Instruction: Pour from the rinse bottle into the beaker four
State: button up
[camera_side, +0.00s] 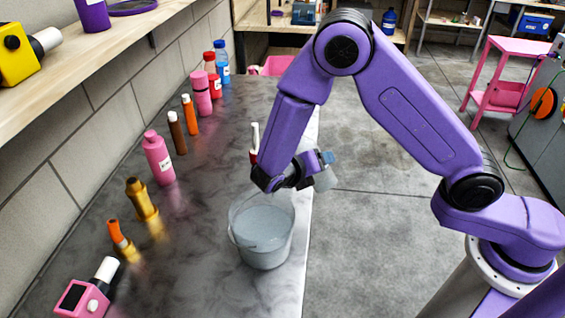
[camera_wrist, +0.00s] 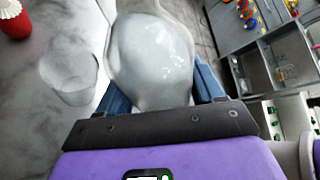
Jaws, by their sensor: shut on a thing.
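My gripper (camera_side: 308,172) is shut on a grey, translucent vessel (camera_side: 325,180), probably the rinse bottle, and holds it off the counter near its right edge. The vessel looks tilted. In the wrist view it (camera_wrist: 150,50) fills the space between the blue fingers of my gripper (camera_wrist: 160,82); its mouth is not clear. A clear, bucket-shaped beaker (camera_side: 262,245), probably beaker four, stands upright on the counter, below and left of my gripper. The beaker (camera_wrist: 70,75) also shows left of the held vessel in the wrist view. I cannot see any stream between them.
A grey counter (camera_side: 205,250) carries a row of bottles along the wall, including a pink bottle (camera_side: 159,158) and a gold one (camera_side: 141,198). A red, white-topped item (camera_wrist: 14,20) stands behind the beaker. The counter ends just right of the beaker.

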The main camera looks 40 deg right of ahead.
jog(key=shift+s+n+g, duration=0.15)
jog(key=shift+n+g, duration=0.25)
dwell(0.6)
jog(key=shift+s+d+r+n+g+h, duration=0.15)
jog(key=shift+s+r+n+g+h, duration=0.2)
jog(key=shift+r+n, duration=0.2)
dwell(0.9)
jog(key=shift+s+d+f+n+g+h, duration=0.1)
jog(key=shift+s+n+g+h, duration=0.15)
jog(key=shift+n+g, duration=0.3)
jog(key=shift+s+d+f+n+g+h, duration=0.1)
jog(key=shift+s+n+g+h, duration=0.15)
jog(key=shift+n+g, duration=0.2)
dwell(1.6)
jog(key=shift+w+a+n+g+h, duration=0.15)
jog(key=shift+w+n+g+h, duration=0.15)
jog(key=shift+n+g, duration=0.2)
dwell(1.4)
jog(key=shift+r+n, duration=0.25)
jog(key=shift+n, duration=0.1)
dwell(0.7)
